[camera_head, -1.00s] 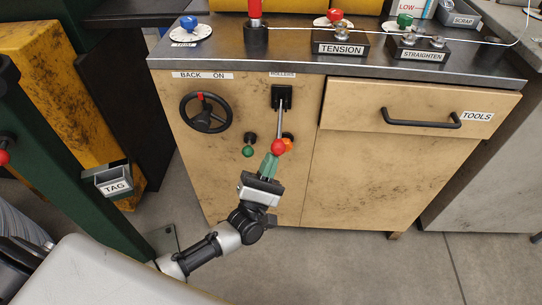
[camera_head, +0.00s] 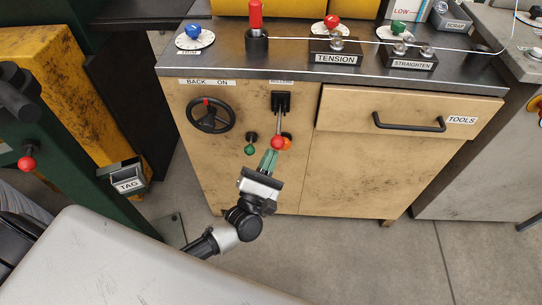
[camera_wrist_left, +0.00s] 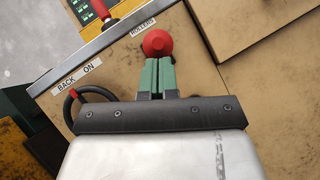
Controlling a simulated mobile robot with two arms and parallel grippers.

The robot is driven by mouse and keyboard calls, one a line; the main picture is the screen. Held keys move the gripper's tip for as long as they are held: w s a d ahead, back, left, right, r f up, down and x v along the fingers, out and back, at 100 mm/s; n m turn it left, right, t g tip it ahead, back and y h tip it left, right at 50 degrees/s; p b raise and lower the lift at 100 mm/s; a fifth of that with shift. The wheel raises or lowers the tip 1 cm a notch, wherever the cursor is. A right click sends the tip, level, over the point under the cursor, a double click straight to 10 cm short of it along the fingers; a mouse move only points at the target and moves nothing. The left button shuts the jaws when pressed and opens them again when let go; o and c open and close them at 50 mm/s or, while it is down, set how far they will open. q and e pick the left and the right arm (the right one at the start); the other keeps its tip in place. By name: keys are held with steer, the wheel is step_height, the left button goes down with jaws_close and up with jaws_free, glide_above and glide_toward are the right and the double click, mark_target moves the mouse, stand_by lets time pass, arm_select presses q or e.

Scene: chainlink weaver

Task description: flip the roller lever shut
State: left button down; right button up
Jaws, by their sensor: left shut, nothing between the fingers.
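The roller lever (camera_head: 279,122) hangs down from a black block (camera_head: 281,102) on the cabinet front, below the ROLLERS label. Its red ball knob (camera_head: 278,142) is at the lower end; the knob also shows in the left wrist view (camera_wrist_left: 158,43). My left gripper (camera_head: 269,159) has green fingers, shut and empty. The fingertips are just below the knob in the head view. In the left wrist view the knob overlaps the tips; I cannot tell whether they touch. My right gripper is not in view.
A green button (camera_head: 250,149) and an orange one (camera_head: 287,142) flank the lever. A handwheel (camera_head: 211,115) is to its left, and a drawer handle (camera_head: 409,123) to its right. A TAG bin (camera_head: 128,178) is at the left. Floor is free at the lower right.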

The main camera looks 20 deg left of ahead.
arm_select(q)
steer(key=shift+r+p, duration=0.3)
steer(key=shift+r, duration=0.1)
step_height(320, 180, up, 8)
steer(key=w+n+g+y+p, duration=0.1)
steer(key=g+p, duration=0.4)
steer(key=p, duration=1)
steer(key=shift+a+n+p, duration=0.15)
steer(key=shift+n+p, duration=0.15)
steer(key=shift+n, duration=0.5)
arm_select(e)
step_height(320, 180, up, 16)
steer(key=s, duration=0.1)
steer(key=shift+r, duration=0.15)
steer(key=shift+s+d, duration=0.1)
